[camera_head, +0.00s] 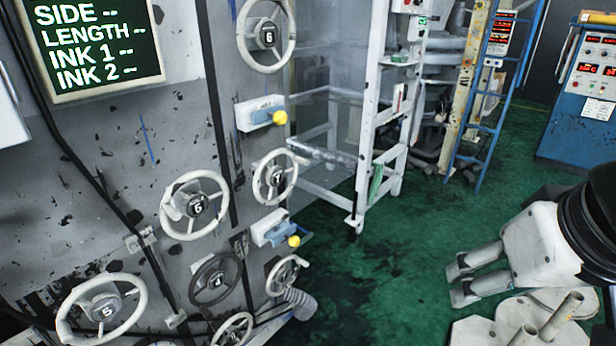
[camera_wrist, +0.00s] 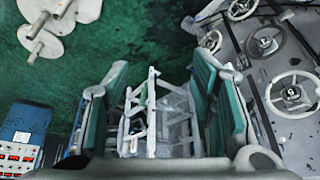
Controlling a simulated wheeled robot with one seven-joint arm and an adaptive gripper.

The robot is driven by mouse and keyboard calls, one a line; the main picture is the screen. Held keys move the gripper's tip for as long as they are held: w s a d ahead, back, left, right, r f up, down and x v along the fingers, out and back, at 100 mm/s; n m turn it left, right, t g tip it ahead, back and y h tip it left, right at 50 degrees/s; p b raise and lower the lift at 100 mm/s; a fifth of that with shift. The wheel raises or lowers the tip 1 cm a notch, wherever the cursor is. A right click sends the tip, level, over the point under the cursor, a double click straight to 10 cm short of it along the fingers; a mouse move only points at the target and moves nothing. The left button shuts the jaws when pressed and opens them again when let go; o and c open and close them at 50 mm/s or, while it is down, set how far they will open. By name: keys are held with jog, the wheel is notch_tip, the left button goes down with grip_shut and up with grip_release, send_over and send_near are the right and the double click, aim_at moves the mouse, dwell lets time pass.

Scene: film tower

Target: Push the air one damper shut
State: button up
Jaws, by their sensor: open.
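Two pale damper boxes with yellow knobs stick out of the grey machine wall in the head view. The upper damper (camera_head: 258,113) is below the top wheel marked 6, and the lower damper (camera_head: 272,229) is below a wheel marked 7. Their small labels are too blurred to tell which is air one. My gripper (camera_head: 453,284) is at the lower right of the head view, well apart from both dampers. Its fingers are apart and empty in the wrist view (camera_wrist: 158,85). I cannot make out either damper in the wrist view.
Several handwheels (camera_head: 195,204) project from the wall around the dampers. A white frame (camera_head: 361,150) stands behind, with a blue ladder (camera_head: 497,90) and blue control cabinet (camera_head: 583,100) at right. A white round piece with rods (camera_head: 520,318) is below my gripper. Green floor (camera_head: 400,240) lies open between.

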jog(key=w+a+f+m+g+y+b, duration=0.5)
jog(key=w+a+f+b, duration=0.2)
jog(key=w+a+f, duration=0.4)
jog(key=m+t+y+b, duration=0.8)
jog(key=m+y+b, duration=0.3)
jog(key=m+b, duration=0.65)
send_near(294, 241)
jog(key=w+a+m, duration=0.1)
jog(key=w+a, duration=0.1)
jog(key=a, duration=0.1)
jog(key=w+a+f+m, duration=0.1)
jog(key=a, duration=0.2)
jog(key=w+a+m+p, duration=0.1)
jog(key=w+a, duration=0.1)
jog(key=a, duration=0.1)
jog(key=shift+w+f, duration=0.15)
jog(key=shift+w, duration=0.2)
jog(key=shift+c, duration=0.5)
